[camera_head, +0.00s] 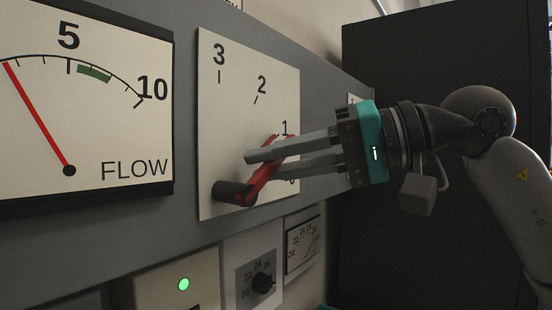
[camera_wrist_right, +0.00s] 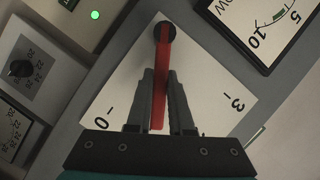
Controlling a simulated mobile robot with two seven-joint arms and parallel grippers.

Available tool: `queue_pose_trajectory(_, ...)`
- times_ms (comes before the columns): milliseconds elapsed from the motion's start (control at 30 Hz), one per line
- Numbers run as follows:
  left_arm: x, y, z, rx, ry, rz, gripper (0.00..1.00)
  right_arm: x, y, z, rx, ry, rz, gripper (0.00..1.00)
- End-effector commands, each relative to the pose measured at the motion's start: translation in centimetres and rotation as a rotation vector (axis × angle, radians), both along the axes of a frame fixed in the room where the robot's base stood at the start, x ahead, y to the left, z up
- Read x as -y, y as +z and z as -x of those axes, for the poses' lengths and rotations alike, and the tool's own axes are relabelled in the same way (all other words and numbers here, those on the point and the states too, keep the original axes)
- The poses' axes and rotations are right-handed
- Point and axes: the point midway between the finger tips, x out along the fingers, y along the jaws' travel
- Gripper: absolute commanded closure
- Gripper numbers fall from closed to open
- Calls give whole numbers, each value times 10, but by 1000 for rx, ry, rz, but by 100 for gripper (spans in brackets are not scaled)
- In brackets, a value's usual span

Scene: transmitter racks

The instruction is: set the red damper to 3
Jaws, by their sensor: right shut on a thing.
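The red damper lever (camera_head: 262,182) turns on a dark hub (camera_head: 232,191) at the lower left of a white plate (camera_head: 215,110) marked 3, 2 and 1. Its free end points up and right, at or near the 1 mark. My right gripper (camera_head: 268,164) reaches in from the right, shut on the lever with one finger on each side. In the right wrist view, the red lever (camera_wrist_right: 158,80) runs between the two fingers (camera_wrist_right: 159,92), and the plate shows a 0 and a 3. My left gripper is not in view.
A FLOW gauge (camera_head: 110,110) hangs left of the plate; its red needle points left of 5, outside the green band. Below are a green lamp (camera_head: 184,284), a small black knob (camera_head: 263,283) and a small gauge (camera_head: 302,243). A dark cabinet (camera_head: 400,70) stands behind my right arm.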

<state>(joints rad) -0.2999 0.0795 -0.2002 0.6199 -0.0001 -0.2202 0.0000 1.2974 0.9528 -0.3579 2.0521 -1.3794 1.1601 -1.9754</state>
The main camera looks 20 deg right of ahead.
Motion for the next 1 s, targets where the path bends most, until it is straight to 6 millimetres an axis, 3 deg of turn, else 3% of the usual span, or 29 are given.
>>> queue_pose_trajectory(500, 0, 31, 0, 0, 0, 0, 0, -16, 22, 13, 309, 1, 387, 100)
queue_pose_trajectory(1000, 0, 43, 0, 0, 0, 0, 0, -32, 27, 25, 549, 0, 695, 100)
